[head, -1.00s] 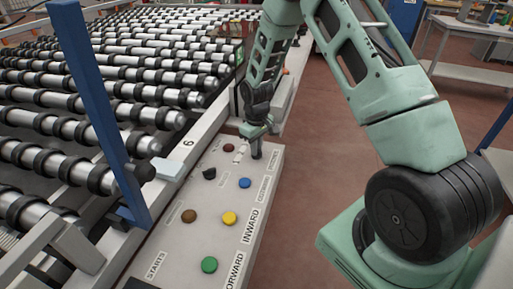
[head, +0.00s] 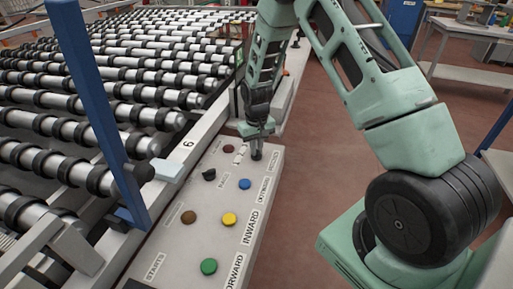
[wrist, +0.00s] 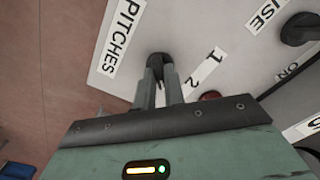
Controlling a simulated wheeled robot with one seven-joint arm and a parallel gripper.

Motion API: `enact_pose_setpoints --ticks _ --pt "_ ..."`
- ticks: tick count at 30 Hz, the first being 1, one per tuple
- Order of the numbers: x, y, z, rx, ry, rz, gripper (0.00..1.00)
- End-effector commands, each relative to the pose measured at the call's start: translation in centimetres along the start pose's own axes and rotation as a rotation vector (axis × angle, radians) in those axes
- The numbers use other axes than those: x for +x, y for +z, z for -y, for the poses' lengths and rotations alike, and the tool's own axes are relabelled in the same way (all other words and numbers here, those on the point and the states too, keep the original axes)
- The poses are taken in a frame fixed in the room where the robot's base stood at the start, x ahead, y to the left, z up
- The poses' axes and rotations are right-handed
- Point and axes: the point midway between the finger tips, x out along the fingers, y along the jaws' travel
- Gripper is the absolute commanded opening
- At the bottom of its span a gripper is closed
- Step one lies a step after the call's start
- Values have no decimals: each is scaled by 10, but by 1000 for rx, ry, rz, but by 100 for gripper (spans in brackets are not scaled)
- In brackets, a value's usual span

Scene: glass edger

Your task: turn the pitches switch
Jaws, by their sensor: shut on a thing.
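The pitches switch (wrist: 159,58) is a small black knob on the grey control panel (head: 215,165), beside the PITCHES label (wrist: 123,37). The labels 1 and 2 (wrist: 203,71) are on its other side. In the wrist view my gripper (wrist: 160,80) points at the panel with its two fingers closed on the knob. In the head view the gripper (head: 256,150) reaches down to the panel's far right corner and mostly hides the switch there.
Near the gripper are a dark red button (head: 228,149), a black rotary knob (head: 209,174) and a blue button (head: 244,184). Yellow (head: 229,219), brown (head: 189,217) and green (head: 208,266) buttons sit nearer. A blue post (head: 92,115) and rollers (head: 100,95) stand left.

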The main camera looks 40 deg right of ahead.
Motion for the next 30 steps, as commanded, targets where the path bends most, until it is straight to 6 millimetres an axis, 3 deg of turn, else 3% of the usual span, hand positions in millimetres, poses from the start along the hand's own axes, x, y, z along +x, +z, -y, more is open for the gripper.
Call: enact_pose_setpoints --ticks 5,6,8,20,23,30 --pt "-1 0 0 3 0 0 0" --pt "-1 0 0 3 0 0 19" --pt "-1 0 0 2 0 0 33" --pt "-8 -1 0 0 0 -2 33" --pt "-23 -1 0 0 0 -5 33" --pt "-77 -2 0 0 0 -7 33"
